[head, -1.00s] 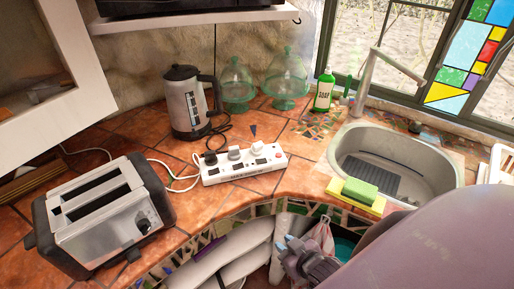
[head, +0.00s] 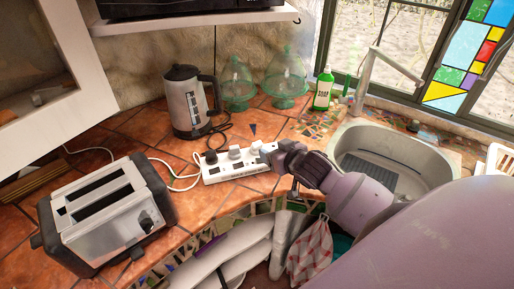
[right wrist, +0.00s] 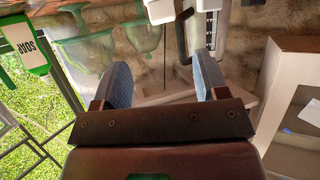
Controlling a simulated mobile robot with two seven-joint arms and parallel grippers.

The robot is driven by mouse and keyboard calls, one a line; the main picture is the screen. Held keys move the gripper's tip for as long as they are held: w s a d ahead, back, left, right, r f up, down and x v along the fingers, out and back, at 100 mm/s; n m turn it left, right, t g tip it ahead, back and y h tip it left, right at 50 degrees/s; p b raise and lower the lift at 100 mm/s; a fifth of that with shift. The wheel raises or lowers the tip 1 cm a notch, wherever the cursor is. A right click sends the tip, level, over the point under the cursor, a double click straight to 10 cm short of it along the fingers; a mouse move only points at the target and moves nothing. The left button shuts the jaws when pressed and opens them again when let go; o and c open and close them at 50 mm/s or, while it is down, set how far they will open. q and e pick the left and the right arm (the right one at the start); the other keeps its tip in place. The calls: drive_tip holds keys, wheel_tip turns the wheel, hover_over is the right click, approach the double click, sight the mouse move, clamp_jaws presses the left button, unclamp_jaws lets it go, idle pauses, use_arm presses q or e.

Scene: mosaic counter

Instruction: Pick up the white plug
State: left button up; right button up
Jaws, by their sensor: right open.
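The white plug (head: 257,147) sits at the right end of a white power strip (head: 222,174) on the tiled counter. My right gripper (head: 268,153) is just right of the plug, its fingertips close beside it; I cannot tell whether they touch. It hides the strip's right end. In the right wrist view its two blue-grey fingers (right wrist: 163,80) are spread with nothing between them. A white plug (right wrist: 160,10) shows at the top edge, beyond the gap and in line with it. My left gripper is not in view.
A grey-white plug (head: 235,152) and a black plug (head: 211,157) sit left along the strip. A kettle (head: 186,105) stands behind, a toaster (head: 100,210) at left. Glass domes (head: 285,80), a soap bottle (head: 323,91) and the sink (head: 395,150) are behind and right.

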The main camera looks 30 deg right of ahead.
sight(257, 142)
drive_tip(key=shift+x, duration=3.1)
drive_tip(key=shift+p+x, duration=0.45)
drive_tip(key=shift+x, duration=1.85)
drive_tip(key=shift+a, duration=0.15)
drive_tip(key=shift+c, duration=0.5)
drive_tip(key=c, duration=0.9)
drive_tip(key=shift+c, duration=0.2)
drive_tip(key=shift+r, duration=0.1)
